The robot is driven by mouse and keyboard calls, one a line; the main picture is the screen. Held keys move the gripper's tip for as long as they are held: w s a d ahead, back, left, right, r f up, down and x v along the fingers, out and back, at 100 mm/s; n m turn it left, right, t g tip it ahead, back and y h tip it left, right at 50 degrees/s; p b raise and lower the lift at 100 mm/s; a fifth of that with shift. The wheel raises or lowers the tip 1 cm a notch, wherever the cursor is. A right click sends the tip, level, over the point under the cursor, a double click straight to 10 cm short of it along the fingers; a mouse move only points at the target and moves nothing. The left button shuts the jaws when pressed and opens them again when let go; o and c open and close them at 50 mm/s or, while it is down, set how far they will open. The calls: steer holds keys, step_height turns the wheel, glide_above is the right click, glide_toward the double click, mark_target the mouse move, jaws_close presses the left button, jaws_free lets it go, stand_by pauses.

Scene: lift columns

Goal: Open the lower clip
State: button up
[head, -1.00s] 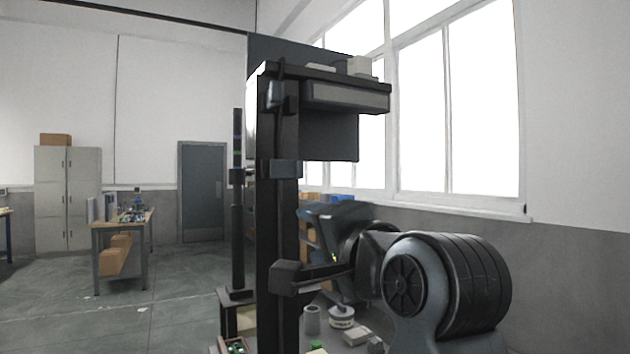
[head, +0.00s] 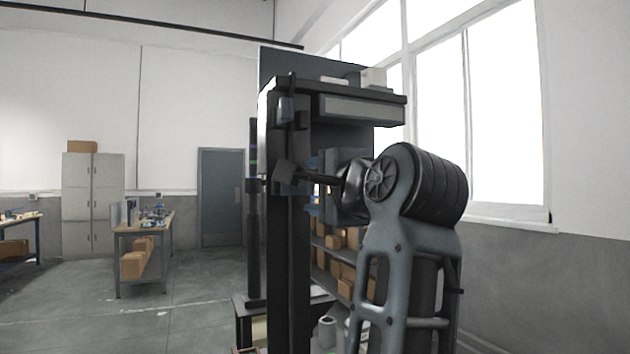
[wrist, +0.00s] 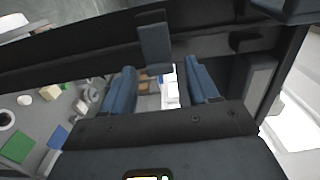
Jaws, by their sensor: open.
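A tall dark column (head: 289,250) stands in front of me in the head view. The upper clip (head: 286,108) is a dark block near its top. The lower clip (wrist: 154,42) shows in the wrist view as a small blue-grey block on the dark column, which crosses that picture sideways. The gripper also shows in the head view (head: 291,178).
A shelf (head: 360,109) juts out from the column top. Shelving with brown boxes (head: 340,275) stands behind. A work surface with small items, including a green block (wrist: 18,146), lies below. A workbench (head: 143,228) and a cabinet (head: 93,200) stand at the left.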

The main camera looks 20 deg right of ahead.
steer(key=shift+w, duration=0.55)
steer(key=c, duration=1)
steer(key=shift+c, duration=0.2)
